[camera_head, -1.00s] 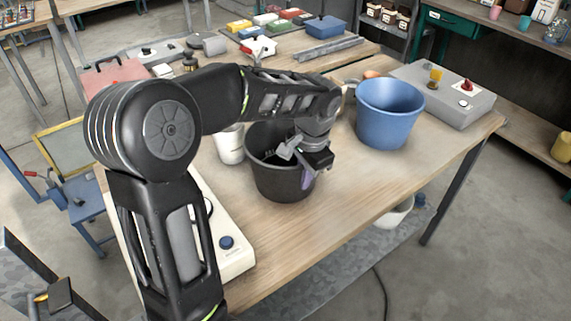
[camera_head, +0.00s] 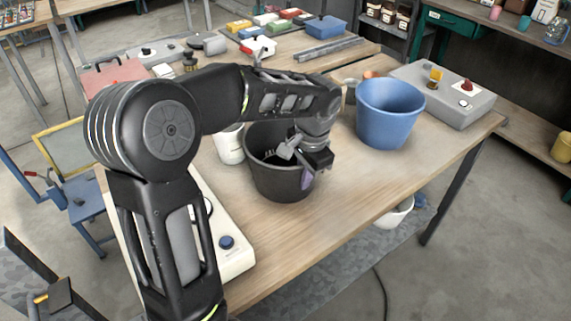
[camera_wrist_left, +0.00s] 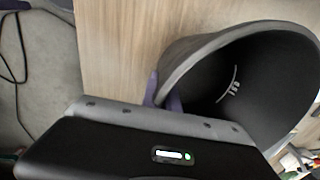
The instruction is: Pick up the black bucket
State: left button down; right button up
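The black bucket (camera_head: 283,183) stands upright on the wooden table in the middle of the head view. In the left wrist view the bucket (camera_wrist_left: 262,75) shows its open mouth and dark inside. My left gripper (camera_head: 308,172) is at its right rim, with a purple finger against the outside of the wall. In the left wrist view the purple fingers of my left gripper (camera_wrist_left: 162,95) sit close on both sides of the rim, shut on the wall. The inner finger is partly hidden. My right gripper is not in view.
A blue bucket (camera_head: 390,117) stands to the right on the table, near a grey control box (camera_head: 457,105). A white container (camera_head: 229,147) is close to the black bucket's left side. A white device (camera_head: 232,258) lies at the front left. Bare wood (camera_head: 355,188) lies to the right.

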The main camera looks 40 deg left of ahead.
pick_arm(q)
jog(key=shift+r, duration=0.1)
dwell(0.3)
notch_tip(320, 180, up, 10)
jog(key=shift+f+b, duration=0.1)
jog(key=shift+b, duration=0.25)
dwell(0.6)
